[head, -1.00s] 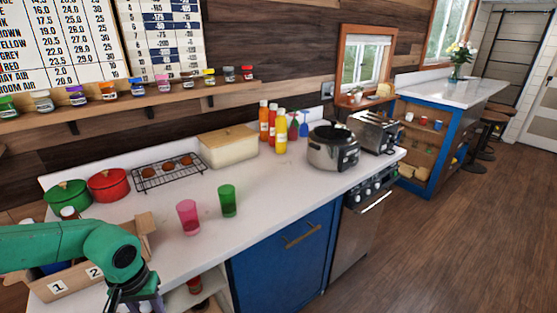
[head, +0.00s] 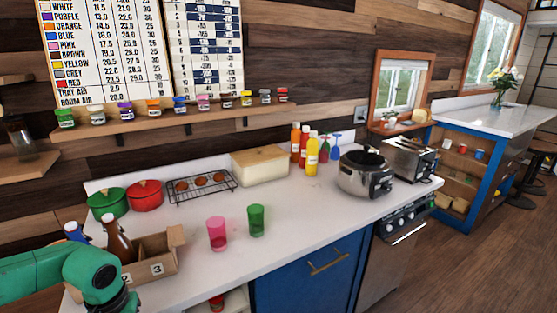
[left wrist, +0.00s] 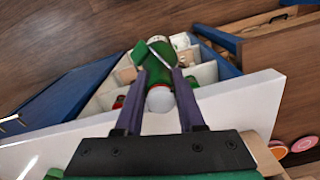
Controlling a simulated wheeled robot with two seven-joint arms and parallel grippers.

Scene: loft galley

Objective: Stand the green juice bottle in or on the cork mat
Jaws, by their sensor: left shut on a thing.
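The green juice bottle (left wrist: 157,62) is between the two fingers of my left gripper (left wrist: 160,85) in the left wrist view. The gripper is shut on it, with its white cap (left wrist: 160,99) toward the camera. The bottle is held out beyond the white counter edge, in front of the open shelves below. In the head view only my left arm and wrist show at the lower left; the fingers and bottle are out of the picture. I cannot make out the cork mat in either view. My right gripper is not in view.
On the counter (head: 285,223) stand a numbered cardboard box (head: 152,262) with bottles, a pink glass (head: 217,234), a green glass (head: 256,221), red (head: 146,195) and green (head: 107,203) pots, a cooling rack (head: 202,186), a bread box (head: 260,168) and a cooker (head: 364,174).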

